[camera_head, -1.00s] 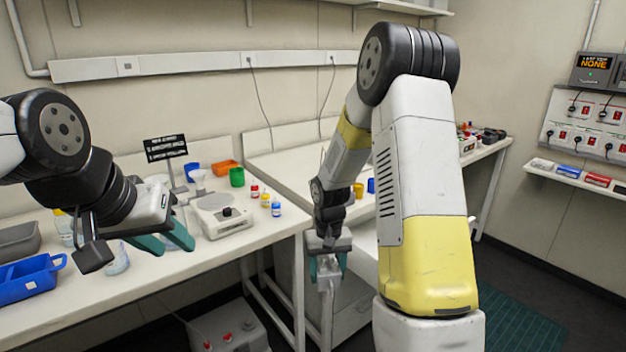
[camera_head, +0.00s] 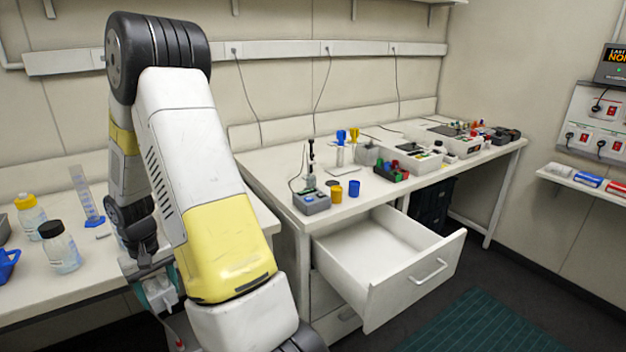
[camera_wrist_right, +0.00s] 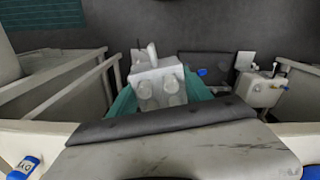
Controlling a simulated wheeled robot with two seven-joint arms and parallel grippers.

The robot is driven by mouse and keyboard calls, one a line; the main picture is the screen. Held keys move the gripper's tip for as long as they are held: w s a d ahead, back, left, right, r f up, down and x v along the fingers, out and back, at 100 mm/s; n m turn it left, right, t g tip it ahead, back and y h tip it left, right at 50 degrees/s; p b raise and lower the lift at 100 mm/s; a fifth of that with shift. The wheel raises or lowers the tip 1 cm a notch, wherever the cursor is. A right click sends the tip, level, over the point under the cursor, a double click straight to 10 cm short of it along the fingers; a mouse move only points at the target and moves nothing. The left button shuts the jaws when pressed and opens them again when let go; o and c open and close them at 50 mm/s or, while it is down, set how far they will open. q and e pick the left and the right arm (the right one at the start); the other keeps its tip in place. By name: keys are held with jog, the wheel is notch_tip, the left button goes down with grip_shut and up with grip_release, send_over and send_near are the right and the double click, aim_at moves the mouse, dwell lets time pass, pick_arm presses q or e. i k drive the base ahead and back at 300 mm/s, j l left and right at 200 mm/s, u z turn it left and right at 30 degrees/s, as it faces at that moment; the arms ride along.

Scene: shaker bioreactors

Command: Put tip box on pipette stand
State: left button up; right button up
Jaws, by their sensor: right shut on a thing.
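My right gripper (camera_head: 158,290) hangs low at the left of the head view, beside the front edge of the left bench. In the right wrist view, its teal fingers (camera_wrist_right: 160,100) are shut on a pale, boxy thing (camera_wrist_right: 158,82) with rounded knobs. This may be the tip box, but its shape is not clear. On the right bench, a slim upright stand (camera_head: 341,155) carries yellow-topped and blue-topped items and looks like the pipette stand. The held thing is well away from it. My left gripper is out of view.
An open, empty-looking drawer (camera_head: 385,258) juts out below the right bench (camera_head: 270,175). A grey-blue device (camera_head: 312,201), yellow and blue cups (camera_head: 354,189) and a rack (camera_head: 391,174) stand near that bench's front. Bottles (camera_head: 60,248) stand on the left bench.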

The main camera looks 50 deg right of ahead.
aim_at(366, 184)
jog(key=k+l, duration=0.1)
jog(key=l, duration=0.3)
jog(key=k+l, duration=0.15)
jog(key=l, duration=0.25)
jog(key=k+l, duration=0.1)
jog(key=l, duration=0.3)
jog(key=k+l, duration=0.15)
jog(key=l, duration=0.25)
jog(key=k+l, duration=0.1)
jog(key=l, duration=0.3)
